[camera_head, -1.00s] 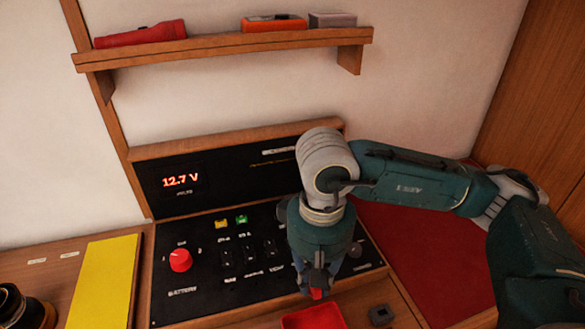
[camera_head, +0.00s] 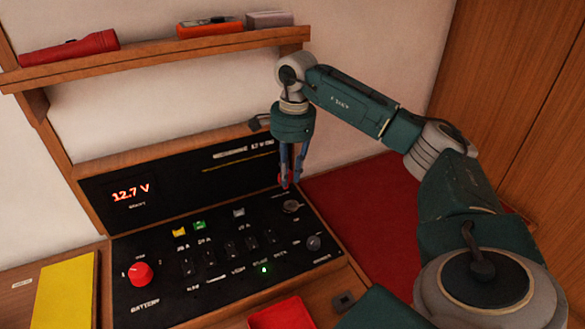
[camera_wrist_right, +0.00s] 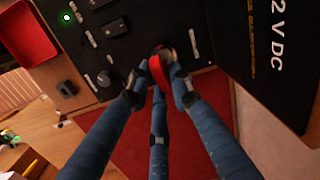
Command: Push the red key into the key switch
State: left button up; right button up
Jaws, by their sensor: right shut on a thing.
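My right gripper (camera_head: 290,182) is shut on the red key (camera_head: 284,178), at the right end of the black switch panel. The key is mostly hidden by the fingers there. In the right wrist view the red key (camera_wrist_right: 158,71) shows between the fingertips, close over the panel. A round metal fitting (camera_head: 291,206), which looks like the key switch, lies just below the fingertips. Whether the key touches it or has entered it, I cannot tell. My left gripper is not in view.
The panel (camera_head: 150,245) carries a red battery knob (camera_head: 140,273), several switches, another round knob (camera_head: 314,243) and a lit green lamp (camera_head: 264,268). A red tray (camera_head: 280,314) lies in front. A shelf (camera_head: 160,57) is above; a red surface (camera_head: 350,205) is right.

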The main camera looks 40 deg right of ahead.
jog(key=d+m, duration=0.1)
jog(key=d, duration=0.1)
jog(key=b, duration=0.5)
send_over(290, 207)
jog(key=d, duration=0.1)
notch_tip(290, 207, down, 6)
jog(key=shift+w+d+r, duration=0.1)
jog(key=shift+d, duration=0.05)
jog(key=shift+p, duration=0.3)
dwell(0.8)
jog(key=shift+f, duration=0.6)
dwell(0.9)
jog(key=shift+f+b, duration=0.5)
jog(key=shift+f, duration=0.3)
dwell(0.4)
dwell(0.8)
jog(key=shift+f, duration=0.3)
